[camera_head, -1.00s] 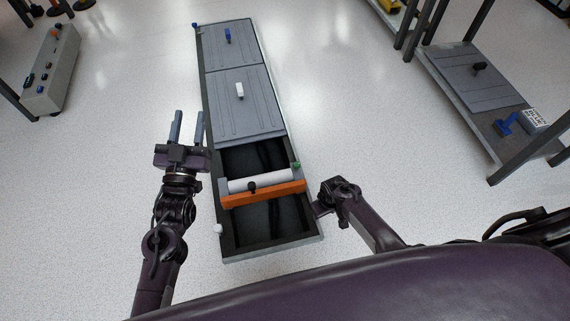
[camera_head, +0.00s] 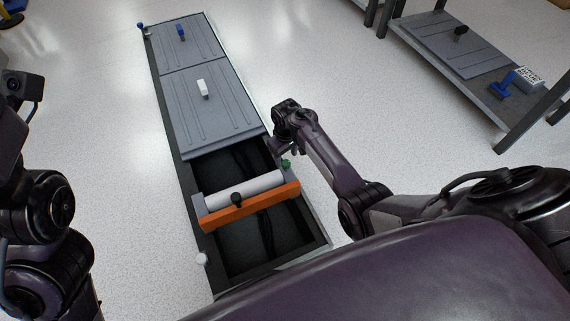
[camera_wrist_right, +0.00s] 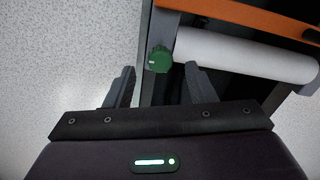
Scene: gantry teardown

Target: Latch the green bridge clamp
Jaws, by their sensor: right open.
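The green bridge clamp (camera_head: 286,163) is a small green knob at the right end of the bridge, by the white roller (camera_head: 244,190) and orange bar (camera_head: 249,206). In the right wrist view the green clamp (camera_wrist_right: 159,60) sits just beyond and between my fingertips, with a pale mark on its face. My right gripper (camera_wrist_right: 152,80) is open and empty, apart from the clamp as far as I can tell. In the head view my right gripper (camera_head: 277,148) is beside the bridge's right end, partly hidden by its wrist. My left arm shows at the left edge; its gripper is out of view.
The long grey bed has panels (camera_head: 212,105) with a white handle (camera_head: 202,88) and a blue handle (camera_head: 181,33). A shelf (camera_head: 476,72) with a blue tool (camera_head: 508,84) stands right. Open floor lies between.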

